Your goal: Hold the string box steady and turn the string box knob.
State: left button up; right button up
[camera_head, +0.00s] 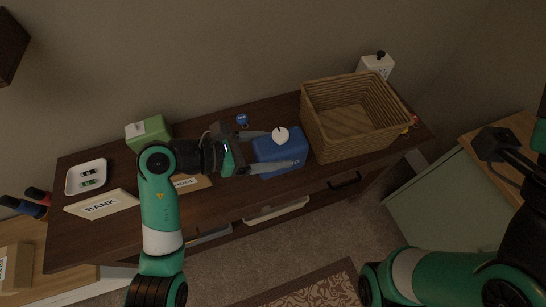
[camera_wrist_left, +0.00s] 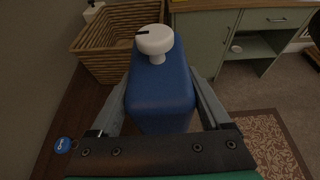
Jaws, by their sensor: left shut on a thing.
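The string box (camera_head: 274,150) is a blue block standing on the dark wooden console top, just left of the wicker basket. Its white round knob (camera_head: 280,134) sits on top, with a dark mark on it in the left wrist view (camera_wrist_left: 155,39). My left gripper (camera_head: 289,148) is shut on the blue box (camera_wrist_left: 160,90), one finger along each side. My right arm comes in at the right, and its dark gripper (camera_head: 492,145) is over the green cabinet, away from the box. Whether its jaws are open cannot be made out.
A wicker basket (camera_head: 318,134) stands close right of the box, with a white bottle (camera_head: 376,65) behind it. A white tray (camera_head: 70,184), a green box (camera_head: 149,132), a BANK envelope (camera_head: 102,205) and a blue tag (camera_head: 242,119) lie to the left.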

pick_arm(q)
jog(key=w+b, duration=0.2)
jog(key=w, duration=0.2)
jog(key=shift+w+b, duration=0.3)
jog(key=shift+w, duration=0.1)
jog(key=shift+f+b, duration=3.7)
jog(key=shift+f, duration=2.8)
